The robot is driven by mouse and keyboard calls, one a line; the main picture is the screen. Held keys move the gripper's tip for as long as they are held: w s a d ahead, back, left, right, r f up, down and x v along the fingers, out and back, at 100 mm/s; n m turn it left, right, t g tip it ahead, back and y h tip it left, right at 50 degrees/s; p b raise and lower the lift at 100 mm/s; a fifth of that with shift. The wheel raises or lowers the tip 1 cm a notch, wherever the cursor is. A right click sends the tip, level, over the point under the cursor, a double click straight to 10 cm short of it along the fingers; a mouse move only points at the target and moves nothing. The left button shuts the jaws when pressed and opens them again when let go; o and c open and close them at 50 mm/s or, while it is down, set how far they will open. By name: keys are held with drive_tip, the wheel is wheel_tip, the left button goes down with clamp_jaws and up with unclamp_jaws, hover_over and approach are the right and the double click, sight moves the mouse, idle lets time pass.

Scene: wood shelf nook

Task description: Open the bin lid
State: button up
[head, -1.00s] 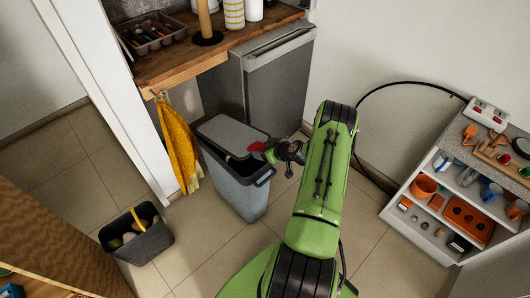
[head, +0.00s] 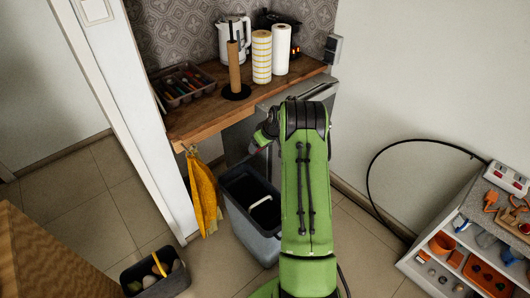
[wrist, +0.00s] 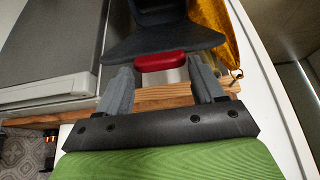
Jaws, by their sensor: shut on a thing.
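The grey bin (head: 252,240) stands on the tiled floor with its dark mouth open. A pale curved piece shows inside it. The bin's dark lid (wrist: 165,35) is raised; it shows in the wrist view, while in the head view it is hard to make out behind my arm. A red grip (wrist: 160,62) is on the lid's edge. My gripper (wrist: 158,72) has its two grey fingers on either side of the red grip and is shut on it. In the head view my arm hides the fingertips.
A wooden counter (head: 200,122) with a cutlery tray (head: 180,85), paper rolls and a kettle overhangs behind the bin. A yellow cloth (head: 204,195) hangs left. A small caddy (head: 155,280) stands on the floor. A shelf unit (head: 440,275) is at right.

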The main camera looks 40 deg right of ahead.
drive_tip(key=shift+w+r, duration=0.3)
drive_tip(key=shift+w, duration=0.2)
